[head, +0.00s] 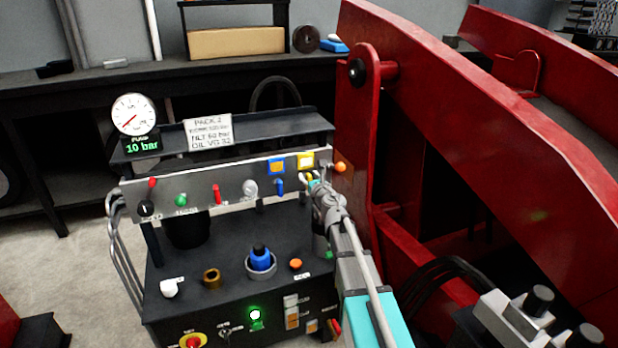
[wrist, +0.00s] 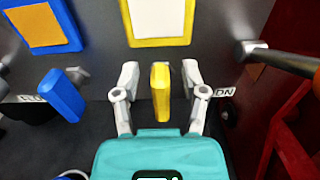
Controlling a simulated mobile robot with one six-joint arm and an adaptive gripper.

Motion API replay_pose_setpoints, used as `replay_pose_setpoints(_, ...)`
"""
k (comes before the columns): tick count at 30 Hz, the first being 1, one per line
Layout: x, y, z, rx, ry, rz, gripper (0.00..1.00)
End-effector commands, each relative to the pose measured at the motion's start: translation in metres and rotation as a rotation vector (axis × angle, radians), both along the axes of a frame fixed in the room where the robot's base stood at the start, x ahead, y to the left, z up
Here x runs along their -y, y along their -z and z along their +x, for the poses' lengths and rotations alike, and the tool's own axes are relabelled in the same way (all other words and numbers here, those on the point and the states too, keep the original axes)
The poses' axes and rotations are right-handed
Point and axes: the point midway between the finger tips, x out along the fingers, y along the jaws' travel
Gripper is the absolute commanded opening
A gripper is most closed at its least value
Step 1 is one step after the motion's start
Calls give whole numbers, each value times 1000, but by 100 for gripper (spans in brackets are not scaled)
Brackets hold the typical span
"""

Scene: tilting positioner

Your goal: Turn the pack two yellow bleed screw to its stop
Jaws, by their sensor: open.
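The yellow bleed screw (wrist: 160,92) is a flat upright handle on the grey panel, below a yellow-framed plate (wrist: 158,20). In the head view the screw (head: 310,178) is small and partly hidden by my gripper. My gripper (wrist: 160,78) is open, with one finger on each side of the screw and a visible gap on both sides. In the head view my gripper (head: 318,187) reaches the right end of the panel. The pack carries a sign reading PACK 2 (head: 208,131).
A blue handle (wrist: 62,95) is left of the screw, under a blue-framed plate (wrist: 42,22). A lever with an orange knob (head: 340,167) sticks out close on the right. A large red frame (head: 355,130) stands right of the pack. The gauge display (head: 142,146) reads 10 bar.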

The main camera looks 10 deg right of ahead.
Motion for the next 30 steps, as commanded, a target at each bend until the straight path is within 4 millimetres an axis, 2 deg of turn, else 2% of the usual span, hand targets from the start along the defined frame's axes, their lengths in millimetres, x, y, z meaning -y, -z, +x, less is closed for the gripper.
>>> replay_pose_setpoints(10,-1,0,2,0,0,0,56)
replay_pose_setpoints(19,-1,0,2,0,0,0,0)
replay_pose_setpoints(30,-1,0,2,-2,-1,11,0)
